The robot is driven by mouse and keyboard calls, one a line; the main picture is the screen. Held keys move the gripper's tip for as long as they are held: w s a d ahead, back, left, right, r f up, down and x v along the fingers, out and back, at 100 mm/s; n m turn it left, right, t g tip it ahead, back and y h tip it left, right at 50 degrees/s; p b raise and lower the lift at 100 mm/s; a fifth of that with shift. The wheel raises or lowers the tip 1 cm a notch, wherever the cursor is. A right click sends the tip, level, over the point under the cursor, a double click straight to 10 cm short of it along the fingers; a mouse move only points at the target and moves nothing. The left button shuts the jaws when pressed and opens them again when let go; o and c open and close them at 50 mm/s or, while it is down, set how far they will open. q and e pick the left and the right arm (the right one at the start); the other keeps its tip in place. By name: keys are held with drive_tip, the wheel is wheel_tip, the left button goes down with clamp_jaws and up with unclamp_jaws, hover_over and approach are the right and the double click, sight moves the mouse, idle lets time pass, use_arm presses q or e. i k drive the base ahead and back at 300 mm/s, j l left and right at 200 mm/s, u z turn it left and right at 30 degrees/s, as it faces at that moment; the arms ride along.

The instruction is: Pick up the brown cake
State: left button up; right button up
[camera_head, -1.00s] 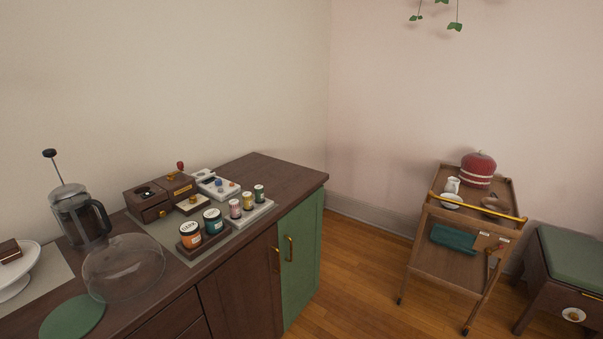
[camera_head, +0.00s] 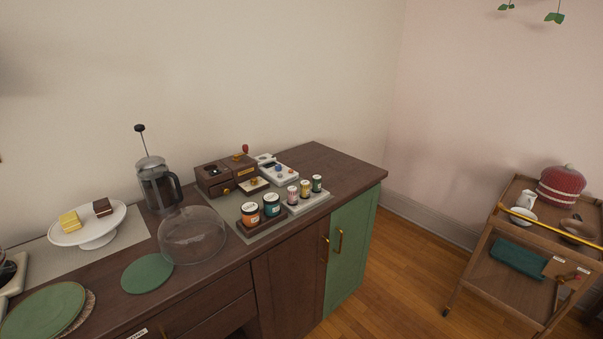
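The brown cake (camera_head: 102,207) is a small dark square piece on a white cake stand (camera_head: 88,238) at the left of the counter. A yellow cake piece (camera_head: 70,221) sits beside it on the same stand, to its left. The stand is uncovered. A clear glass dome (camera_head: 193,237) rests on the counter to the right of the stand. Neither of my grippers shows in the head view.
A French press (camera_head: 158,186) stands behind the dome. A green round mat (camera_head: 147,273) and green plate (camera_head: 42,312) lie in front of the stand. Jars (camera_head: 271,205) and wooden boxes (camera_head: 226,174) fill the counter's right part. A wooden cart (camera_head: 510,228) stands far right.

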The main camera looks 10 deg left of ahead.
sight(102, 209)
drive_tip(key=u, duration=1.8)
